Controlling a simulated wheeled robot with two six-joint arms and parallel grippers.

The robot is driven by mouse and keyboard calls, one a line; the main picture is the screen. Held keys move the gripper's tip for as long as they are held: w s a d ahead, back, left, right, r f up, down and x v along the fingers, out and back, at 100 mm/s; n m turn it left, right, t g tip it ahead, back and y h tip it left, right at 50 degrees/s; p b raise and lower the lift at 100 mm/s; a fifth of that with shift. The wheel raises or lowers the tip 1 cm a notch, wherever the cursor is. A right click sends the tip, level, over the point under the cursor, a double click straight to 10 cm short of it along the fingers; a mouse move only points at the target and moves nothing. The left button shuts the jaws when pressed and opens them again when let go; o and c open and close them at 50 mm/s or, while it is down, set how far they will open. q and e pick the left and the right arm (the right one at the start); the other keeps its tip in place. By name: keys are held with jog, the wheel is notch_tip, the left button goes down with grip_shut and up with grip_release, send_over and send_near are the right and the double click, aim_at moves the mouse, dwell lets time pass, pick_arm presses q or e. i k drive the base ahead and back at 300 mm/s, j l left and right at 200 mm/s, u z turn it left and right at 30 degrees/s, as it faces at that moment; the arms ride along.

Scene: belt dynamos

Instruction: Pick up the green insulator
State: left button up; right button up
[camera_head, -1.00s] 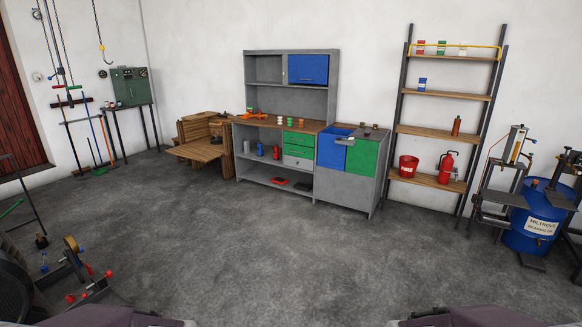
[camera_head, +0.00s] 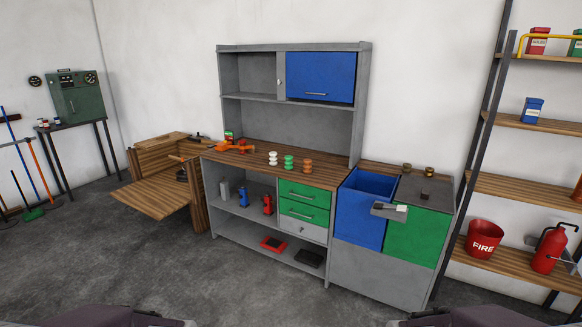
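The green insulator (camera_head: 288,162) stands upright on the wooden top of the grey workbench (camera_head: 250,164), in the middle of the view. A white insulator (camera_head: 272,159) stands just left of it and a brown-orange insulator (camera_head: 308,166) just right of it, with small gaps between them. Only purple-grey parts of my arms show at the bottom edge, far from the bench. Neither gripper's fingers are in view.
An orange tool (camera_head: 232,147) lies on the bench's left end. Right of the bench stands a cabinet with an open blue bin (camera_head: 361,206) and a green door (camera_head: 417,236). A wooden crate-like stand (camera_head: 160,193) is at left. The floor before the bench is clear.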

aim_at(289, 162)
jog(key=i, duration=1.2)
